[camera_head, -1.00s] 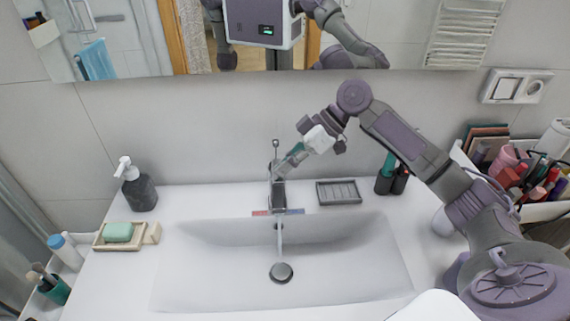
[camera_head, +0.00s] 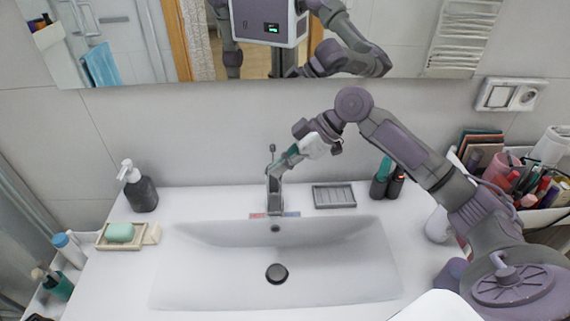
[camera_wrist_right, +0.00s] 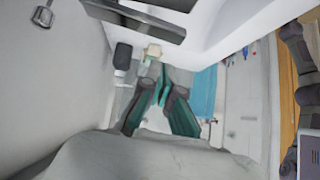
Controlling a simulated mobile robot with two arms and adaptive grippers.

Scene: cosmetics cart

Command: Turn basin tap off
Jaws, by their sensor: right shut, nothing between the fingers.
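The metal basin tap (camera_head: 275,195) stands upright at the back middle of the white basin (camera_head: 210,285). Its thin lever with a small knob rises above the body. No water stream shows below the spout, and the dark drain plug (camera_head: 277,273) is plainly visible. My right gripper (camera_head: 281,165) is shut and empty, with its teal fingertips just right of the tap's upper part. I cannot tell whether they touch it. In the right wrist view the closed fingertips (camera_wrist_right: 160,87) show in the middle, with part of the tap (camera_wrist_right: 140,15) along the top. My left gripper is not in view.
A dark soap dispenser (camera_head: 140,188) and a soap tray (camera_head: 103,243) with green soap stand left of the basin. A grey ridged dish (camera_head: 334,196) and dark bottles (camera_head: 380,187) stand to the right. A mirror (camera_head: 400,40) spans the wall behind.

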